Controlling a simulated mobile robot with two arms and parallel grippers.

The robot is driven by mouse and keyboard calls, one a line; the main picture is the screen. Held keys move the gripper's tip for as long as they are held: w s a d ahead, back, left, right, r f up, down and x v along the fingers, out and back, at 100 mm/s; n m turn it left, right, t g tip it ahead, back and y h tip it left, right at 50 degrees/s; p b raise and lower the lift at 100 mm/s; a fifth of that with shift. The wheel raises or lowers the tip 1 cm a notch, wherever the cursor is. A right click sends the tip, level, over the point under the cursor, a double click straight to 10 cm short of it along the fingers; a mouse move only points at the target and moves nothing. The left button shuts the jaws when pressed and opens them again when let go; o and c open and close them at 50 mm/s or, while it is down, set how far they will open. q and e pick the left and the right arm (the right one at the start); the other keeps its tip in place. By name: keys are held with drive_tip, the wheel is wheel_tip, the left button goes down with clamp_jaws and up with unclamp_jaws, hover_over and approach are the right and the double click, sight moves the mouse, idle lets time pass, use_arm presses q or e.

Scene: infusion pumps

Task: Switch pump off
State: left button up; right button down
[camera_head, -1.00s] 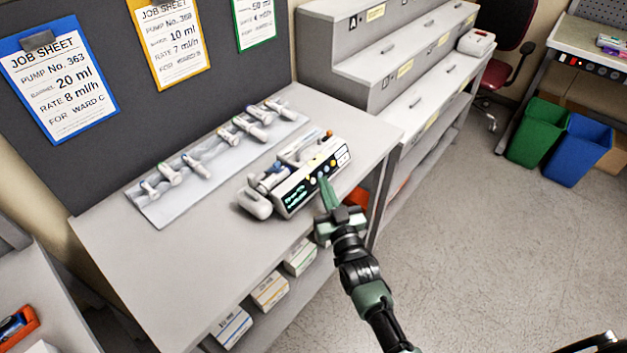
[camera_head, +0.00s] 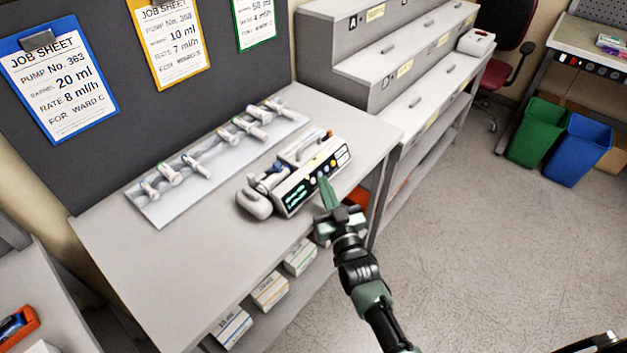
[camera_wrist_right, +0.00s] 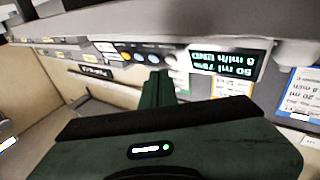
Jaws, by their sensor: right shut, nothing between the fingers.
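The white infusion pump (camera_head: 290,190) lies on the grey table, its black front panel facing me with a lit display and a row of coloured buttons. In the right wrist view the pump's lit display (camera_wrist_right: 224,62) appears upside down, with its buttons to the left. My right gripper (camera_head: 324,180) is shut and empty. Its green fingertips are at the pump's front panel, by the buttons. In the right wrist view the fingers (camera_wrist_right: 156,82) cover part of the panel, so I cannot tell whether they touch a button. My left gripper is not in view.
A tray (camera_head: 160,212) of several syringes lies behind the pump on the table (camera_head: 190,285). Boxes (camera_head: 270,290) stand on the shelf below. Job sheets (camera_head: 62,80) hang on the dark board. Grey drawers (camera_head: 400,60) stand to the right, with green (camera_head: 537,130) and blue bins (camera_head: 577,150) beyond.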

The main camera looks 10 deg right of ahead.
drive_tip(key=shift+w+a+f, duration=0.15)
drive_tip(key=shift+w+a, duration=0.1)
drive_tip(key=shift+w, duration=0.05)
drive_tip(key=shift+w+a+f+b, duration=0.1)
drive_tip(key=shift+w+a+b, duration=0.1)
drive_tip(key=shift+b, duration=0.2)
idle(0.5)
idle(0.3)
drive_tip(key=shift+s+d+r+p, duration=0.25)
drive_tip(key=shift+s+d+p, duration=0.2)
drive_tip(key=shift+s+p, duration=0.15)
drive_tip(key=shift+s+d+r+p, duration=0.25)
drive_tip(key=shift+r+p, duration=0.05)
drive_tip(key=shift+p, duration=0.25)
drive_tip(key=s+p, duration=0.1)
drive_tip(key=s+d+r+p, duration=0.1)
drive_tip(key=s+d, duration=0.1)
drive_tip(key=shift+d+r+p, duration=0.15)
drive_tip(key=shift+r+p, duration=0.15)
drive_tip(key=shift+p, duration=0.1)
